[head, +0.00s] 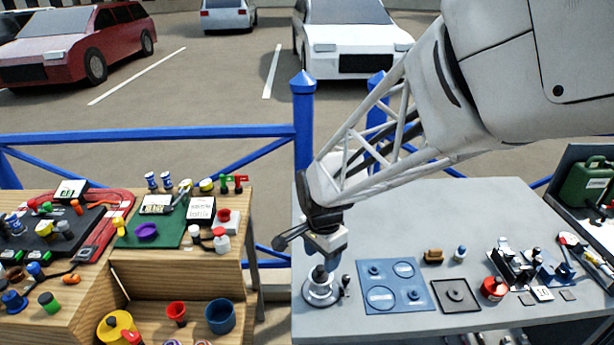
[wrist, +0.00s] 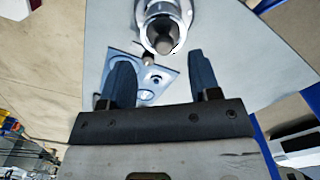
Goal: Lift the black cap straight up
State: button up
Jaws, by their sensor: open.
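A round silver fitting (head: 320,292) stands on the grey table's front left corner. A dark grey-black knob-like piece, probably the black cap (wrist: 165,44), sits at its middle in the wrist view, where the fitting (wrist: 152,12) is at the top. My gripper (head: 322,264) is just above the fitting in the head view and partly hides its top. In the wrist view my gripper (wrist: 160,62) has its two blue fingers apart, with nothing between them. The piece lies beyond the fingertips. A small dark-topped post (head: 346,283) stands beside the fitting.
A blue panel with circles (head: 418,297) lies right of the fitting, then a dark square tray (head: 456,295). The table's back is clear. A wooden bench (head: 195,275) is left, across a gap.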

aim_at(320, 268)
jog(key=shift+w+a+f, duration=0.1)
jog(key=shift+f, duration=1.2)
jog(key=shift+w+f, duration=0.1)
jog(key=shift+f, duration=1.2)
jog(key=c, duration=1.1)
